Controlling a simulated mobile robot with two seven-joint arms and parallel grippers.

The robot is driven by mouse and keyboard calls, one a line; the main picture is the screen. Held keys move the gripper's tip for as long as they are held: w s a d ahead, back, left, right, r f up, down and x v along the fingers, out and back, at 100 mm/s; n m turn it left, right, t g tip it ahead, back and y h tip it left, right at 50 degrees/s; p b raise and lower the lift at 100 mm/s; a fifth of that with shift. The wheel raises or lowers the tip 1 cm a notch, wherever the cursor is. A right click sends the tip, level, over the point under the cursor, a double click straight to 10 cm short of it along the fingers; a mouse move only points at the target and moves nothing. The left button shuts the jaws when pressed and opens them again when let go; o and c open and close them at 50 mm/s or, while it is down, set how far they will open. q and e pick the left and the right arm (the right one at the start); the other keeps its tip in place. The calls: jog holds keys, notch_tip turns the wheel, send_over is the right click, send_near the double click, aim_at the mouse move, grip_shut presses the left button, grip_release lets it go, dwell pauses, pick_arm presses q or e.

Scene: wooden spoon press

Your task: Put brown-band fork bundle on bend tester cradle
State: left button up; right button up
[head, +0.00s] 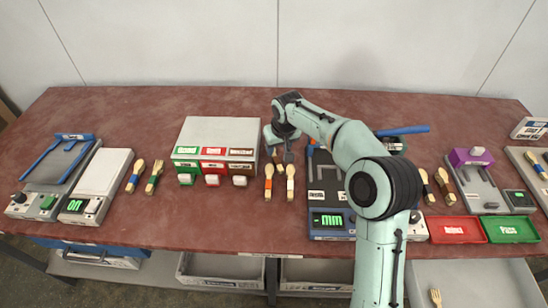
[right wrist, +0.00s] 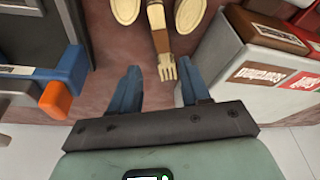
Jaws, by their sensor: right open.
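The brown-band fork bundle (right wrist: 160,42) lies on the table in the right wrist view, its prongs pointing toward my gripper. My right gripper (right wrist: 158,88) is open and empty. Its fingertips are to either side of the prong end, apart from it. In the head view my right gripper (head: 280,146) is beyond the orange-band (head: 268,182) and white-band (head: 290,182) bundles. The bend tester (head: 325,186) is the grey unit with a blue base and a green mm display. My arm hides part of it, and I cannot make out its cradle clearly. My left gripper is not in view.
Two spoon ends (right wrist: 125,9) (right wrist: 189,14) flank the fork closely. The grey box (head: 232,134) with green, red and brown labels stands left of the gripper. In the wrist view, the blue bracket (right wrist: 72,70) with an orange tip is at left. Red (head: 455,230) and green (head: 511,229) trays are at right.

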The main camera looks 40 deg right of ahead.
aim_at(275, 156)
jog(key=x, duration=0.4)
jog(key=shift+s+a+b, duration=0.2)
jog(key=shift+a+b, duration=0.1)
jog(key=shift+a, duration=0.05)
jog(key=shift+w+d+f, duration=0.1)
jog(key=shift+w+f, duration=0.1)
jog(key=shift+f, duration=0.25)
jog(key=shift+r, duration=0.1)
grip_shut()
jog(key=shift+r, duration=0.1)
